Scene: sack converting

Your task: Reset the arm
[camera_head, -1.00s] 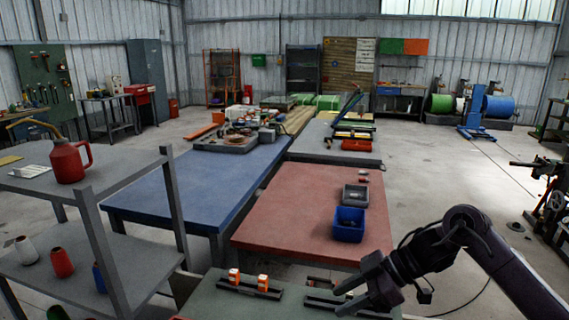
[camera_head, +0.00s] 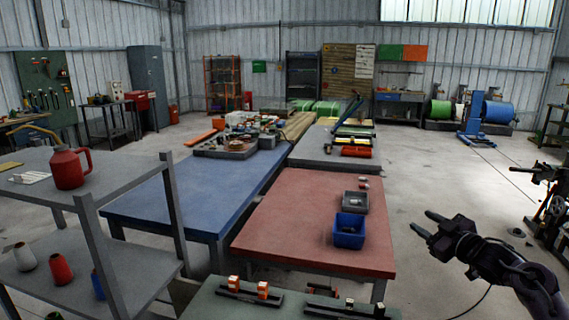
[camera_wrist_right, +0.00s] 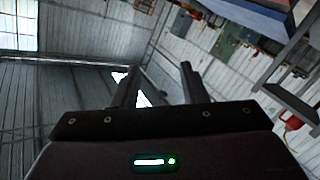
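My right gripper (camera_head: 424,226) is at the lower right of the head view, raised in front of the bare floor to the right of the red table (camera_head: 300,205). Its two fingers are spread and nothing is between them. In the right wrist view the fingers (camera_wrist_right: 160,88) also stand apart, with only the tilted hall wall and roof behind them. My left gripper does not show in either view.
A blue bin (camera_head: 349,231) sits on the red table. A blue table (camera_head: 200,190) and a grey shelf rack (camera_head: 110,190) stand left.

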